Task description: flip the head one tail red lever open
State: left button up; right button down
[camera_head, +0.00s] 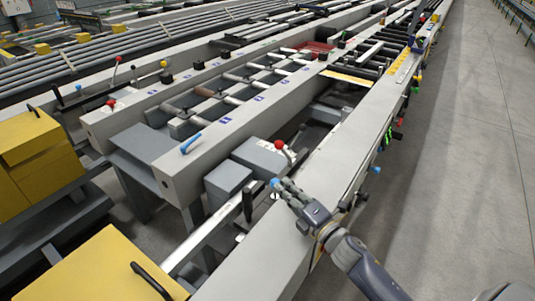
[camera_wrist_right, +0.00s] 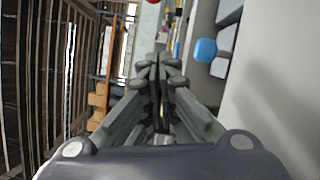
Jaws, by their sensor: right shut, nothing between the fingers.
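A red-knobbed lever (camera_head: 279,145) stands on a grey and white housing on the near runout beam, above the gripper in the head view. A red round knob (camera_wrist_right: 178,3), cut by the top edge of the right wrist view, may be the same one. My right gripper (camera_head: 284,188) is over the near beam, shut and empty, apart from the red knob. In the wrist view its closed fingers (camera_wrist_right: 160,64) point up the picture towards the red knob. I cannot tell whether the lever is open or closed. My left gripper is not in view.
A blue knob (camera_head: 275,182) is right by the right fingertips; a blue knob (camera_wrist_right: 205,50) also shows right of the fingers in the wrist view. A black handle (camera_head: 247,203) stands left of the gripper. Other red knobs (camera_head: 111,102) are farther left. The floor (camera_head: 470,150) on the right is clear.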

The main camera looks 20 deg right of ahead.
jog(key=shift+s+d+r, duration=0.1)
jog(key=shift+s+r, duration=0.1)
jog(key=shift+s, duration=0.2)
jog(key=shift+w, duration=0.3)
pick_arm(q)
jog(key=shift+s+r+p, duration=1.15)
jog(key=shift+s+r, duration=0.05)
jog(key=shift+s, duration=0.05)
pick_arm(e)
jog(key=w+d+r, duration=0.1)
jog(key=w, duration=1)
jog(key=shift+d+r, duration=0.3)
jog(key=shift+d, duration=0.05)
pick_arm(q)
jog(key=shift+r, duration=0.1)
pick_arm(e)
jog(key=shift+r, duration=0.1)
